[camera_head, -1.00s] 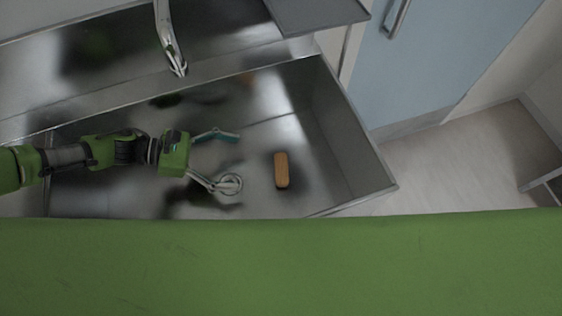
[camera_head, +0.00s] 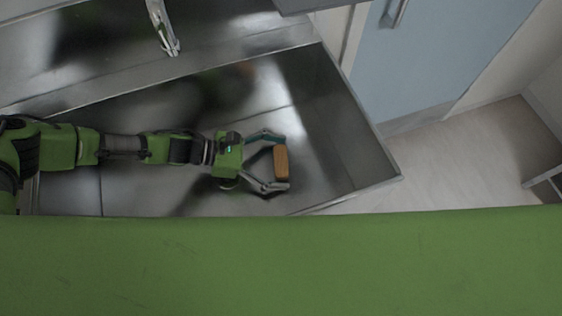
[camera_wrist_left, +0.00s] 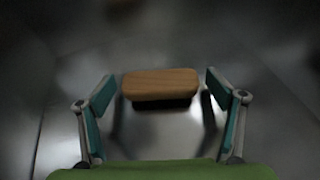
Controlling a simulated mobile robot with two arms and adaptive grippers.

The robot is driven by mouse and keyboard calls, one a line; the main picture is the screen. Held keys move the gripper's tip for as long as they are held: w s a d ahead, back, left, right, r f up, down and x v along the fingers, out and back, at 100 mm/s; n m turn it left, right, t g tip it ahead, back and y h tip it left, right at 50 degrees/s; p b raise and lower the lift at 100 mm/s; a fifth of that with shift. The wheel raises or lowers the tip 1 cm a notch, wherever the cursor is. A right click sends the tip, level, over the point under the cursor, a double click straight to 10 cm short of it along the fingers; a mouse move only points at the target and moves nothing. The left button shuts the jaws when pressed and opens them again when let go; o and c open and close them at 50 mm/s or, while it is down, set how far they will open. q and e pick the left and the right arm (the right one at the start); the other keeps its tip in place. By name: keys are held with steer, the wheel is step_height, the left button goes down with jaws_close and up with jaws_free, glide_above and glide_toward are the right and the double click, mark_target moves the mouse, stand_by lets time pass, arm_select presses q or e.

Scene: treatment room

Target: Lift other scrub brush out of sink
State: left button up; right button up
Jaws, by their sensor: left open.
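The scrub brush (camera_head: 281,162) has a tan wooden back and lies in the metal sink (camera_head: 338,130). It also shows in the left wrist view (camera_wrist_left: 160,84), lying crosswise ahead of the fingers, with a dark underside. My left gripper (camera_head: 280,163) is open, with one finger at each end of the brush. In the left wrist view the gripper (camera_wrist_left: 160,97) shows a gap between each teal finger pad and the brush ends. The sink drain is hidden behind my left gripper. My right gripper is not in view.
A metal faucet (camera_head: 163,30) stands at the back of the sink. The sink's right wall (camera_head: 375,140) rises a short way right of the brush. Pale floor (camera_head: 455,150) and a blue door (camera_head: 430,60) lie beyond it.

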arm_select(q)
steer(key=shift+d+f, duration=0.1)
steer(key=shift+d, duration=0.1)
steer(key=c, duration=1.2)
steer(key=shift+r, duration=0.2)
